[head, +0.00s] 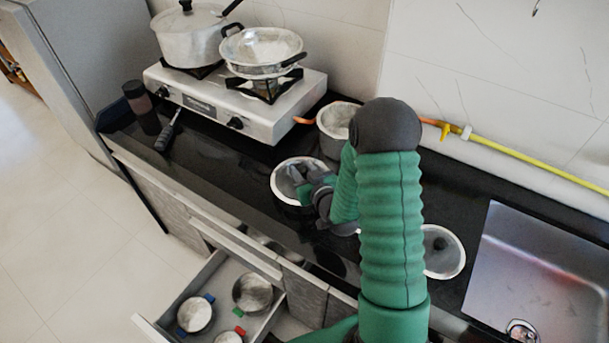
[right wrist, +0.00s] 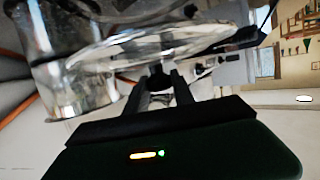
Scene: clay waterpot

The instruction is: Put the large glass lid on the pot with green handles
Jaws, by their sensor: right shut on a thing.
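My right gripper (head: 312,188) is shut on the knob of a glass lid (head: 287,178) with a pale rim, above or at the dark counter; the height is unclear. In the right wrist view the fingers (right wrist: 160,82) close on the dark knob under the clear disc of the lid (right wrist: 140,48). The pot with green handles (head: 252,293) appears to be the one in the open drawer with a green tab at its front. Another glass lid (head: 443,252) lies on the counter, partly hidden by my arm. My left gripper is not in view.
The open drawer (head: 153,325) also holds a blue-handled pot (head: 195,315) and a red-handled pot (head: 229,338). A stove (head: 205,105) with a large pot and a pan stands at the back left. A grey pot (head: 335,122) stands beside it. The sink (head: 530,265) is at right.

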